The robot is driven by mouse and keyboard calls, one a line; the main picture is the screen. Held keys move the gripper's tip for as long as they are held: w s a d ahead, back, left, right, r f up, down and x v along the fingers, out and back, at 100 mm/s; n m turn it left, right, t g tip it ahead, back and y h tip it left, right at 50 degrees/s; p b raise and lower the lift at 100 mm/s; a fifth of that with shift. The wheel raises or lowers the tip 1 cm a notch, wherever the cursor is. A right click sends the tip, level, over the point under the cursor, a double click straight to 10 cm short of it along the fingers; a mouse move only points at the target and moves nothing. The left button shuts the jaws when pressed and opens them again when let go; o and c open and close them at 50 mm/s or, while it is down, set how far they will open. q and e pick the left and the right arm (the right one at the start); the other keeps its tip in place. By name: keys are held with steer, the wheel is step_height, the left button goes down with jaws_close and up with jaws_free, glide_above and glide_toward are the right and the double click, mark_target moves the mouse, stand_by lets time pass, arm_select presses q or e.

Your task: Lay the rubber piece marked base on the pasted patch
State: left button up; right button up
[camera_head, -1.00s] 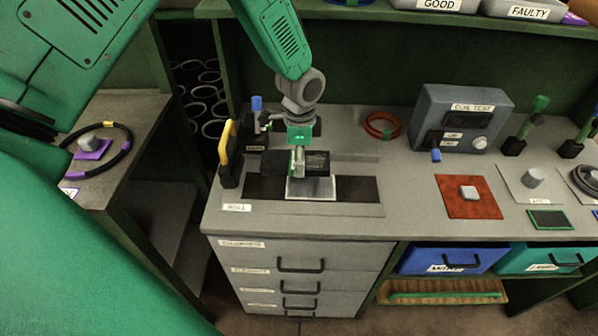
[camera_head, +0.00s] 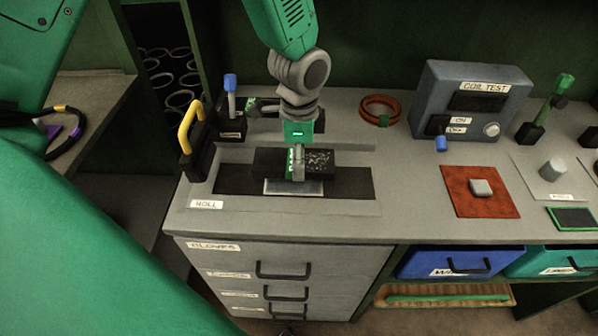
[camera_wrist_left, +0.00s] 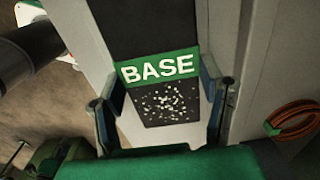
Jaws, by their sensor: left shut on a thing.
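The rubber piece marked base (camera_head: 320,161) is a dark block with a green label and a pale-speckled end. My left gripper (camera_head: 297,170) is shut on it, with its fingers on either side. In the left wrist view the word BASE on the piece (camera_wrist_left: 168,103) is readable between the fingertips (camera_wrist_left: 163,103). The pasted patch (camera_head: 293,187) is a light grey rectangle on a black strip (camera_head: 355,183). The piece covers its far part, and only the near edge shows. I cannot tell whether piece and patch touch. My right gripper is not in view.
A yellow-handled tool (camera_head: 190,128) and a blue-topped post (camera_head: 231,95) stand left of the strip. Orange rings (camera_head: 380,110), a coil test box (camera_head: 470,100) and a red mat (camera_head: 480,205) are to the right. The bench between strip and mat is clear.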

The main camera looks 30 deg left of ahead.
arm_select(q)
steer(key=shift+w+d+f, duration=0.2)
steer(key=shift+d+f, duration=0.05)
steer(key=shift+f, duration=0.45)
steer(key=f, duration=0.3)
steer(key=shift+s+a+f, duration=0.1)
steer(key=shift+s+a, duration=0.05)
steer(key=shift+a, duration=0.4)
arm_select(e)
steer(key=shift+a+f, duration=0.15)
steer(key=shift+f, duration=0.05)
arm_select(q)
steer(key=o, duration=1.5)
steer(key=shift+d, duration=0.3)
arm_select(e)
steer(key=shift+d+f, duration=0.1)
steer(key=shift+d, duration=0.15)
